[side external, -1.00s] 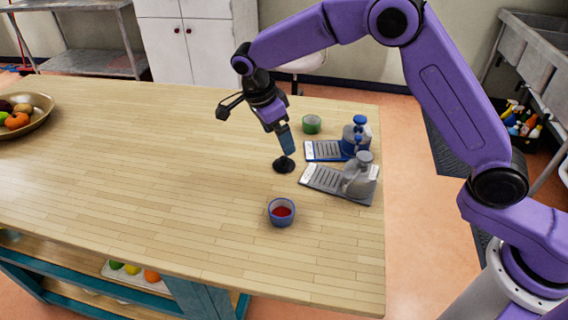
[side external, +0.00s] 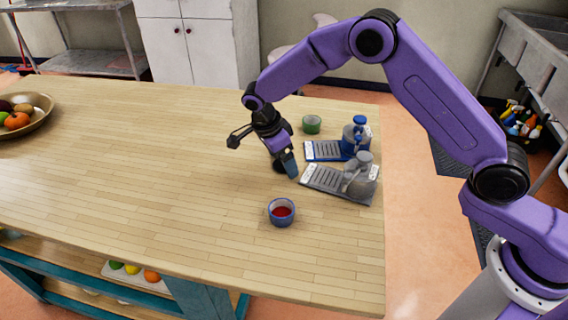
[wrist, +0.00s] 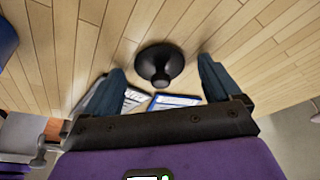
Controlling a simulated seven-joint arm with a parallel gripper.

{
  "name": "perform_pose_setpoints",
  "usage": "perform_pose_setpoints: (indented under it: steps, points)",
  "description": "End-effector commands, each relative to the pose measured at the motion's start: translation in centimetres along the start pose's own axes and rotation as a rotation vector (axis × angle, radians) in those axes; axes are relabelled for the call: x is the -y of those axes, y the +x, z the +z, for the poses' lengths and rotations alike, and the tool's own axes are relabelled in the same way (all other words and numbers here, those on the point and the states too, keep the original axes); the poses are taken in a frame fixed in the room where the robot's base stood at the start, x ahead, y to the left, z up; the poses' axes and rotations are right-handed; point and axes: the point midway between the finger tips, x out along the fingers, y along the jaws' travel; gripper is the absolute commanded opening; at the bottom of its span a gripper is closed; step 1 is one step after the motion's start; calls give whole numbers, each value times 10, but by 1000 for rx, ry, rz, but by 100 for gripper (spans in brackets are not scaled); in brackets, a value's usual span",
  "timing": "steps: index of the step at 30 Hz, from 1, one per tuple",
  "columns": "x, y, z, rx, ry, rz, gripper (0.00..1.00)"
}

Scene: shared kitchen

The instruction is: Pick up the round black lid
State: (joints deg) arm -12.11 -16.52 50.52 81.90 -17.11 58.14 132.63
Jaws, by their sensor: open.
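The round black lid (wrist: 160,63) lies on the wooden table with its knob toward the wrist camera. In the side view the lid (side external: 278,167) is mostly hidden behind my gripper. My gripper (side external: 290,172) is low over the table at the lid. In the wrist view the two blue-grey fingers of my gripper (wrist: 163,82) are spread wide, one on each side of the lid, with a gap to it on both sides. Nothing is held.
A blue scale (side external: 323,151) and a grey scale (side external: 325,181), each with a weight-like piece, are just right of my gripper. A blue cup with red contents (side external: 281,213) is in front, a green cup (side external: 312,124) behind. The table's left side is clear up to a fruit bowl (side external: 40,118).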

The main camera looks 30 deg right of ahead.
Motion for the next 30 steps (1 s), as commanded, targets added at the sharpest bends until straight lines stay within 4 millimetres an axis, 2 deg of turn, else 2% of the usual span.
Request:
perform_pose_setpoints:
  steps: [2, 7, 22, 30]
  points:
    - [0, 0, 0, 0, 0, 0, 88]
    - [0, 0, 0, 0, 0, 0, 32]
    - [0, -5, -1, 1, 1, -2, 32]
    - [-3, -35, -12, 1, -1, -3, 32]
